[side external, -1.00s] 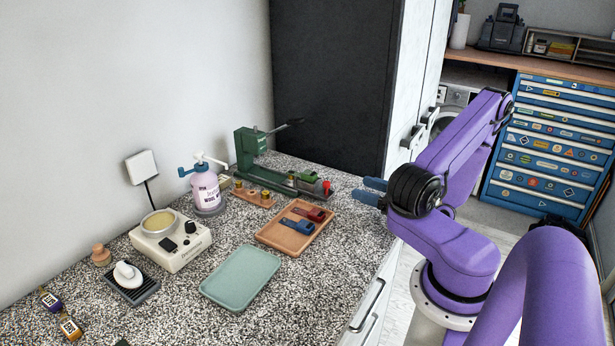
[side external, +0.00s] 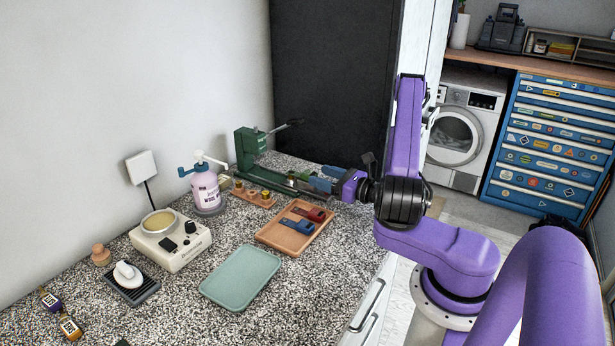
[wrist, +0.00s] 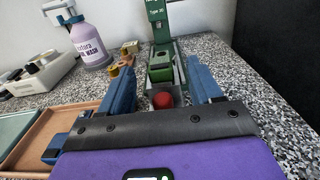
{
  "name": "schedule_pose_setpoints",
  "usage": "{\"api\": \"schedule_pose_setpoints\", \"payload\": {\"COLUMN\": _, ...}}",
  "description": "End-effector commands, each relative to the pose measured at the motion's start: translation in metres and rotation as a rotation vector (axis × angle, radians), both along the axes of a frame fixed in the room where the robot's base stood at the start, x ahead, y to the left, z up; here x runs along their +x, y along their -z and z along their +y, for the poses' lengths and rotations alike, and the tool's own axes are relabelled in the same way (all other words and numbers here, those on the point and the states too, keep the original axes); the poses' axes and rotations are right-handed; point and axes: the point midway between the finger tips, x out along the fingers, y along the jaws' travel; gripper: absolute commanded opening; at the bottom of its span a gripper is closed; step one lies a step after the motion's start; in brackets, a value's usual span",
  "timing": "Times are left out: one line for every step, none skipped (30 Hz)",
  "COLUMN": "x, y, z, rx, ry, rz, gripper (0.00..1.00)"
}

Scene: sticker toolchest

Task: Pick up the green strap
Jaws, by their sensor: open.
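A green press-like machine (side external: 246,150) stands at the back of the counter; it also shows in the wrist view (wrist: 157,22). A green piece (wrist: 160,73) lies on its near end, behind a red knob (wrist: 162,100). I cannot tell for sure whether this piece is the green strap. My gripper (side external: 318,179) is open over the machine's near end, with its blue fingers on either side of the knob and green piece in the wrist view (wrist: 160,68). It holds nothing. In the side view the gripper partly hides this end.
A brown tray (side external: 277,241) holds a blue strap (side external: 296,225) and a red strap (side external: 309,214). A green tray (side external: 240,278), a wash bottle (side external: 206,192), a small wooden rack (side external: 255,198) and a cream warmer (side external: 170,246) stand nearby. The front right counter is clear.

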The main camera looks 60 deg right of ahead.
Motion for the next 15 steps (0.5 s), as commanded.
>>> {"api": "schedule_pose_setpoints", "payload": {"x": 0.009, "y": 0.002, "z": 0.002, "rx": -0.002, "ry": -0.006, "rz": 0.000, "gripper": 0.64}}
{"api": "schedule_pose_setpoints", "payload": {"x": 0.013, "y": 0.002, "z": 0.002, "rx": -0.002, "ry": -0.007, "rz": -0.001, "gripper": 0.64}}
{"api": "schedule_pose_setpoints", "payload": {"x": 0.019, "y": 0.003, "z": 0.002, "rx": -0.003, "ry": -0.007, "rz": -0.002, "gripper": 0.64}}
{"api": "schedule_pose_setpoints", "payload": {"x": 0.023, "y": 0.003, "z": 0.002, "rx": -0.003, "ry": -0.005, "rz": -0.001, "gripper": 0.64}}
{"api": "schedule_pose_setpoints", "payload": {"x": 0.026, "y": 0.003, "z": 0.002, "rx": -0.002, "ry": -0.005, "rz": -0.001, "gripper": 0.64}}
{"api": "schedule_pose_setpoints", "payload": {"x": 0.030, "y": 0.003, "z": 0.001, "rx": -0.003, "ry": -0.004, "rz": -0.001, "gripper": 0.64}}
{"api": "schedule_pose_setpoints", "payload": {"x": 0.032, "y": 0.003, "z": 0.001, "rx": -0.003, "ry": -0.004, "rz": -0.001, "gripper": 0.64}}
{"api": "schedule_pose_setpoints", "payload": {"x": 0.034, "y": 0.003, "z": 0.001, "rx": -0.001, "ry": -0.003, "rz": -0.001, "gripper": 0.64}}
{"api": "schedule_pose_setpoints", "payload": {"x": 0.036, "y": 0.003, "z": 0.001, "rx": 0.000, "ry": -0.002, "rz": -0.001, "gripper": 0.64}}
{"api": "schedule_pose_setpoints", "payload": {"x": 0.036, "y": 0.003, "z": 0.001, "rx": 0.000, "ry": -0.001, "rz": 0.000, "gripper": 0.64}}
{"api": "schedule_pose_setpoints", "payload": {"x": 0.037, "y": 0.003, "z": 0.001, "rx": 0.000, "ry": 0.000, "rz": 0.000, "gripper": 0.64}}
{"api": "schedule_pose_setpoints", "payload": {"x": 0.037, "y": 0.003, "z": 0.001, "rx": 0.000, "ry": 0.000, "rz": 0.000, "gripper": 0.64}}
{"api": "schedule_pose_setpoints", "payload": {"x": 0.037, "y": 0.003, "z": 0.001, "rx": 0.000, "ry": 0.000, "rz": 0.000, "gripper": 0.64}}
{"api": "schedule_pose_setpoints", "payload": {"x": 0.037, "y": 0.003, "z": 0.001, "rx": 0.000, "ry": 0.000, "rz": 0.000, "gripper": 0.64}}
{"api": "schedule_pose_setpoints", "payload": {"x": 0.036, "y": 0.003, "z": 0.001, "rx": 0.000, "ry": 0.000, "rz": 0.000, "gripper": 0.64}}
